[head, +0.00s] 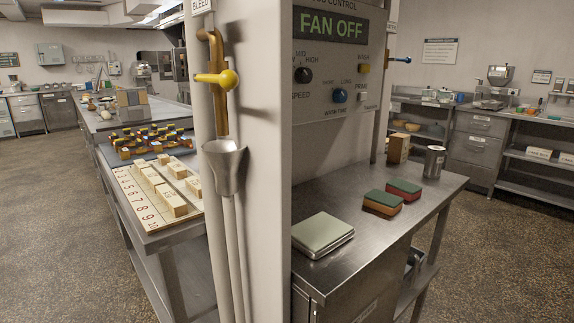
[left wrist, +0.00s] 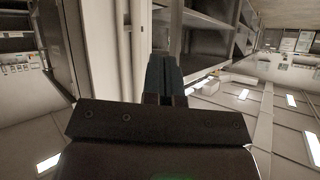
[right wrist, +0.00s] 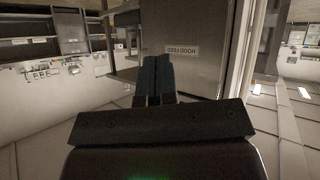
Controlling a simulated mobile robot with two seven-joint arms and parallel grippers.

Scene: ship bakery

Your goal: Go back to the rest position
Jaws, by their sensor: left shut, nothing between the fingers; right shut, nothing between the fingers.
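My left gripper (left wrist: 165,75) shows in the left wrist view with its two dark fingers together and nothing between them. My right gripper (right wrist: 155,75) shows in the right wrist view, also shut and empty. Neither gripper is in the head view, and both are clear of the tables there. Both wrist views look tilted or upside down, with ceiling lights low in the picture.
A grey column with a fan panel (head: 338,60) and a yellow-handled valve (head: 217,79) stands close ahead. A steel table (head: 340,192) at right holds sponge-like blocks (head: 383,203). A left table holds a numbered board (head: 133,197). Floor (head: 60,230) is open at left.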

